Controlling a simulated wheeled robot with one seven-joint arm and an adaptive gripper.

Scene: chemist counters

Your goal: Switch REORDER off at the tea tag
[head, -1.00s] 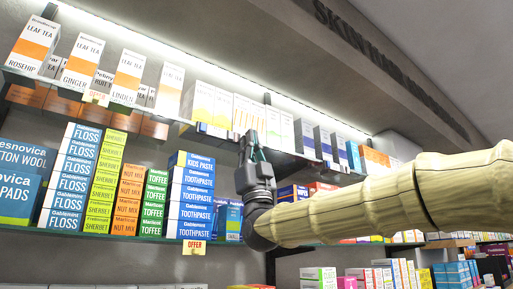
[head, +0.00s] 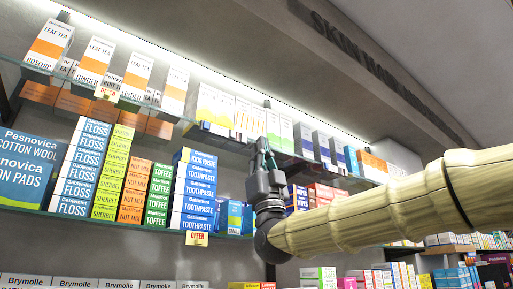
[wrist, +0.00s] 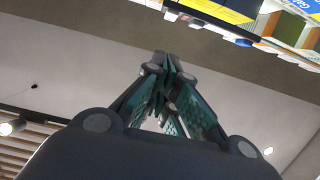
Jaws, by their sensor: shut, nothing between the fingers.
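Several leaf tea boxes (head: 96,62) with orange bands stand on the upper glass shelf (head: 150,112), at the left of the head view. A small yellow OFFER tag (head: 107,93) hangs at the shelf edge below them. A small dark piece (head: 205,127) sits on the shelf edge further right; I cannot read any REORDER marking. My gripper (head: 263,144) points up, shut and empty, near the upper shelf's edge, well right of the tea boxes. In the wrist view its fingers (wrist: 168,65) meet, with the shelf edge beyond. Contact with the shelf cannot be told.
Below stand stacks of floss (head: 80,170), sherbet, nut mix, toffee and toothpaste boxes (head: 193,190). Another OFFER tag (head: 196,239) hangs under the toothpaste. White boxes (head: 303,140) stand on the upper shelf right of my gripper. Open air lies in front of the shelves.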

